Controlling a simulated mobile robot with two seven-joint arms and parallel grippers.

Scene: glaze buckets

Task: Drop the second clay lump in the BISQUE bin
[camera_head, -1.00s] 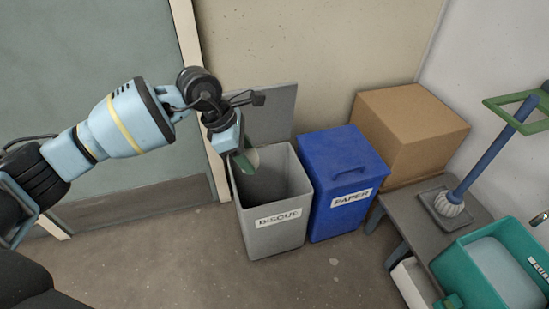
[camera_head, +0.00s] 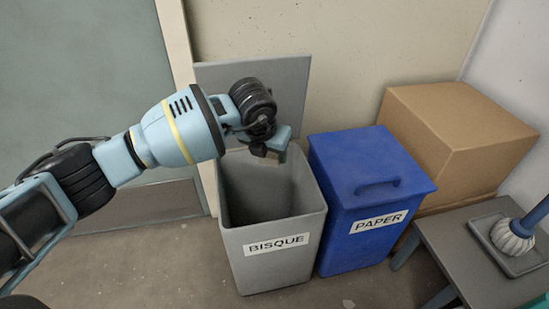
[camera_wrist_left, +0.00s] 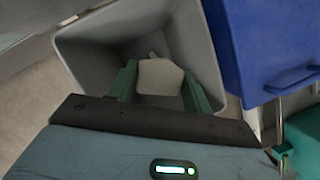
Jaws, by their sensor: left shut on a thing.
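The grey BISQUE bin (camera_head: 275,235) stands open, its lid raised at the back. It also shows in the left wrist view (camera_wrist_left: 85,55). My left gripper (camera_head: 272,152) is over the bin's opening, toward the back right. In the left wrist view its green fingers (camera_wrist_left: 160,88) are shut on a pale clay lump (camera_wrist_left: 160,77), with the bin's inside below and around it. The lump is not clear in the head view. A small pale thing (camera_wrist_left: 153,55) shows on the bin floor; I cannot tell what it is. My right gripper is not in view.
The blue PAPER bin (camera_head: 365,225), lid closed, stands close to the right of the BISQUE bin. A cardboard box (camera_head: 455,145) is behind it. Bare floor is at the left front.

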